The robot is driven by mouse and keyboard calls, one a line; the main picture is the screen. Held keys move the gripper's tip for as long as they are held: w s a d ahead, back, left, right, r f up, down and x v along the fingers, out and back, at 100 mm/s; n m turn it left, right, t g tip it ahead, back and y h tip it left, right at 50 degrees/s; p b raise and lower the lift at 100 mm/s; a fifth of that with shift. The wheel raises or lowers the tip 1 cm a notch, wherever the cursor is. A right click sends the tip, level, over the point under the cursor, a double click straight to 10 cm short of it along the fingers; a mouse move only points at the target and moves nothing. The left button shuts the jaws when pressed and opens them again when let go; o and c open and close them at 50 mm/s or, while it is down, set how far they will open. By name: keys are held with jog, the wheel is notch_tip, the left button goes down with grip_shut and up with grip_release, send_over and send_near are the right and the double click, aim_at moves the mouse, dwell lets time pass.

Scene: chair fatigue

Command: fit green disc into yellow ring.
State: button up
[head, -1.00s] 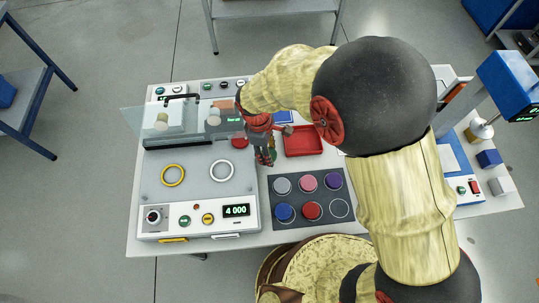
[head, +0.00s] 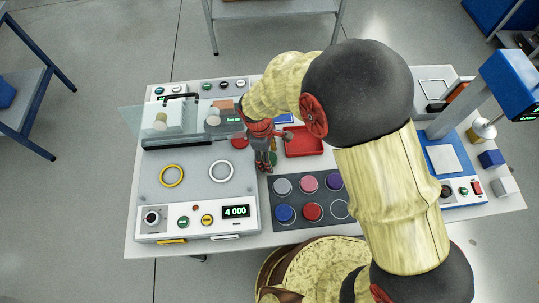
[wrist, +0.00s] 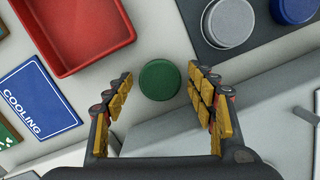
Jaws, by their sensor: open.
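The green disc (wrist: 159,80) lies flat on the table between the machine and the disc tray. In the wrist view it sits between and just beyond the two fingertips of my gripper (wrist: 160,92), with gaps on both sides. In the head view the disc (head: 273,158) is partly hidden by my gripper (head: 266,165). My gripper is open and empty, pointing down over the disc. The yellow ring (head: 171,167) lies on the left of the machine's grey plate (head: 196,191); its inside shows the grey plate.
A white ring (head: 221,162) lies right of the yellow one. The dark tray (head: 298,205) holds several coloured discs. A clear shield (head: 180,120) stands at the plate's back.

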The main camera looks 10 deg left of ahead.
jog(key=shift+r, duration=0.1)
notch_tip(320, 180, up, 12)
jog(key=a+p, duration=0.1)
jog(key=p, duration=0.1)
jog(key=shift+a, duration=0.4)
